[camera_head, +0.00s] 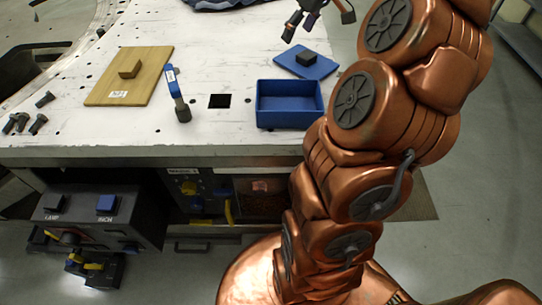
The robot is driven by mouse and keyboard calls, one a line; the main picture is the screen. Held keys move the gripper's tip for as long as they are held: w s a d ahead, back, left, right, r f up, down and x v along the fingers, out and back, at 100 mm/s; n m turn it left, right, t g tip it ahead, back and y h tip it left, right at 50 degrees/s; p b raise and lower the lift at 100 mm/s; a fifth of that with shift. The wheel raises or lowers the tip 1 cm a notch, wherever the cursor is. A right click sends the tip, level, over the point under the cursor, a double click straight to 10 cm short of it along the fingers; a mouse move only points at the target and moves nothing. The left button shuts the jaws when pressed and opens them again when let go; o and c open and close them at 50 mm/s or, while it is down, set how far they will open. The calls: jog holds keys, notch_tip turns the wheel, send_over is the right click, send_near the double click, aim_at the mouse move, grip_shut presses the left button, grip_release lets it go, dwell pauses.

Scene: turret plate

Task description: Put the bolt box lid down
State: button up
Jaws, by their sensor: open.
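The blue bolt box lid (292,66) with its dark square knob (306,59) lies on the white table, just behind the box. The open blue bolt box (290,117) stands near the table's front edge, and its inside looks empty. My gripper (299,29) is open and empty, above and behind the lid, apart from it. Its fingers point down to the left. My copper arm covers the table to the right of the box.
A wooden board (106,88) with a wooden knob lies at the left. A blue-handled tool (177,95) stands beside a square hole (219,101) in the table (215,55). Several dark bolts (38,124) lie at the left edge. Dark blue cloth is at the back.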

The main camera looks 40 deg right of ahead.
jog(key=s+a+f+g, duration=0.15)
jog(key=s+a, duration=0.25)
jog(key=a, duration=0.7)
jog(key=s+a+f+g, duration=0.15)
jog(key=s+a, duration=0.25)
jog(key=a, duration=0.7)
jog(key=s+a+f+g, duration=0.1)
jog(key=s+a+f, duration=0.1)
jog(key=s, duration=0.4)
jog(key=s+a+f+m, duration=0.1)
jog(key=s+a+f, duration=0.2)
jog(key=s, duration=0.3)
jog(key=s+a+f+m+g+h, duration=0.1)
jog(key=s+a+f, duration=0.1)
jog(key=s+f, duration=0.2)
jog(key=shift+s+a+g, duration=0.3)
jog(key=shift+s, duration=0.95)
